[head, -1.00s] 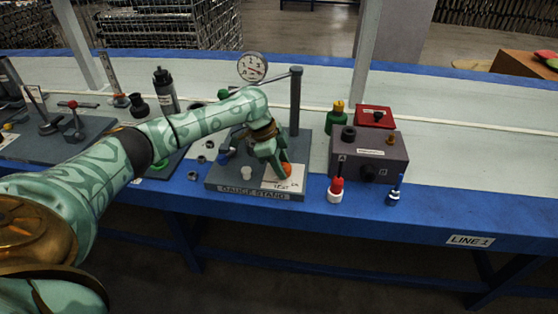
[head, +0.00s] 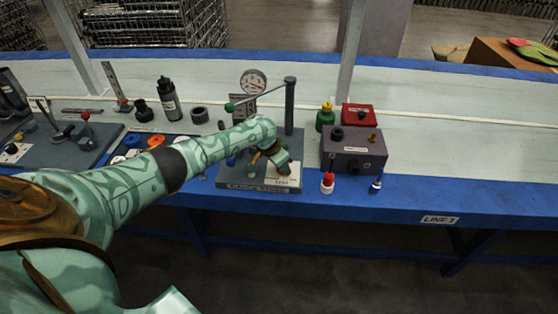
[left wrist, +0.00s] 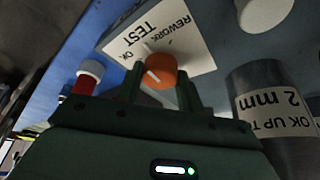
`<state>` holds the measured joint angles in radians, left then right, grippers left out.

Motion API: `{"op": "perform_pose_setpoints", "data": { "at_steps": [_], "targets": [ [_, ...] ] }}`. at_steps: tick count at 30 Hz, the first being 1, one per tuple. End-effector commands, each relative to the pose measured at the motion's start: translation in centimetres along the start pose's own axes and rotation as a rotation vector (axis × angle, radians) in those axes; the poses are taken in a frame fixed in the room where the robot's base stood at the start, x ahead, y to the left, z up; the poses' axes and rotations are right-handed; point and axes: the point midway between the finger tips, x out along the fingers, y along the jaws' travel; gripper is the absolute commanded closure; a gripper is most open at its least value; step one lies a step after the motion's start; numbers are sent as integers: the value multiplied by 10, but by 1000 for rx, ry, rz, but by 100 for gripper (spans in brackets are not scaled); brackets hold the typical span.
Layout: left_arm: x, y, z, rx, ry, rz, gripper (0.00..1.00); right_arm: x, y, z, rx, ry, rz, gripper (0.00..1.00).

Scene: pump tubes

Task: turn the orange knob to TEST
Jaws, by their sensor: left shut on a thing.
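The orange knob (left wrist: 160,71) sits on a white label plate (left wrist: 190,43) on the gauge stand (head: 238,183). The plate reads REWORK, TEST and OK, upside down in the left wrist view. A pale mark shows on the knob's lower left side there; I cannot tell which word it points to. My left gripper (head: 279,161) reaches down over the plate, its two fingers on either side of the knob and shut on it; the fingers also show in the left wrist view (left wrist: 160,92). In the head view the gripper mostly hides the knob. My right gripper is not in view.
The stand's post (head: 289,108) rises just behind the gripper, with a dial gauge (head: 253,81) beyond. A grey box (head: 353,148) stands to the right, with a red-and-white bottle (head: 327,182) before it. The blue table edge is close in front.

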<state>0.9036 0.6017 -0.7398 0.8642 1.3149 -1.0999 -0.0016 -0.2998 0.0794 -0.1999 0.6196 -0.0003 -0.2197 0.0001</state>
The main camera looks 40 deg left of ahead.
Motion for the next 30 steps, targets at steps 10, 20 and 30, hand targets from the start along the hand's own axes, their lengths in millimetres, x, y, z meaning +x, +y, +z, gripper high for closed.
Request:
{"op": "perform_pose_setpoints", "data": {
  "at_steps": [10, 20, 30],
  "targets": [
    [0, 0, 0, -63, -1, -26, 85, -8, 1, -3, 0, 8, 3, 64],
    [1, 0, 1, -65, -2, -27, 85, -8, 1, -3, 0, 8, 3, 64],
    [0, 0, 0, -65, -1, -27, 41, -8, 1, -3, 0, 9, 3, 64]
  ]
}}
